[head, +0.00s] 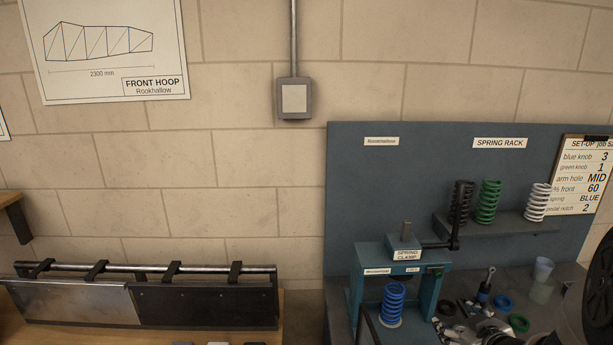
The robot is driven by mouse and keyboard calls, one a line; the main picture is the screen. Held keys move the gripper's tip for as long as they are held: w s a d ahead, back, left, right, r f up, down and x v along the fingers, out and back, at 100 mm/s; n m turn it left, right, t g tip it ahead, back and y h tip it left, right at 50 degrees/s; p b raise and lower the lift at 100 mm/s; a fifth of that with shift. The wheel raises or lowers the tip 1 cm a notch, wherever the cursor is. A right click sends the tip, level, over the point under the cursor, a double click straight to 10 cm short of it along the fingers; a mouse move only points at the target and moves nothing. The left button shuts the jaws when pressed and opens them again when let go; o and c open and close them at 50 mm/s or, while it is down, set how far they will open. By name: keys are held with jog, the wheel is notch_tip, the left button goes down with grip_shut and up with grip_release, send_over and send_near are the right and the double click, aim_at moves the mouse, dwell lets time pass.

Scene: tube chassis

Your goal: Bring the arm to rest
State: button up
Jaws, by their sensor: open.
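My arm and gripper cannot be made out clearly in the head view. A grey and silver mechanical shape (495,328) shows at the bottom edge, right of centre, cut off by the frame. I cannot tell whether it is part of my arm or a thing on the bench. No fingertips show.
A teal spring clamp (407,252) stands at a blue backboard (365,180), with a blue spring (392,304) in it. Black, green (488,202) and white springs stand on the rack. A dark wheel-like disc (600,290) is at the right edge. A metal-railed panel (80,303) is lower left.

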jog(key=s+a+r+m+g+h, duration=0.1)
jog(key=s+a+r+m+g, duration=0.1)
jog(key=s+a+r, duration=0.5)
jog(key=s+a+r+m+g+h, duration=0.1)
jog(key=s+a+r+m+g, duration=0.15)
jog(key=s+a+r, duration=0.5)
jog(key=s+a+f+g+y, duration=0.1)
jog(key=s+a, duration=0.2)
jog(key=s, duration=0.4)
jog(key=s+a+g+y, duration=0.1)
jog(key=s+a, duration=0.2)
jog(key=s, duration=0.4)
jog(key=shift+s+a+f+g, duration=0.15)
jog(key=shift+s+f+g, duration=0.2)
jog(key=shift+f, duration=0.05)
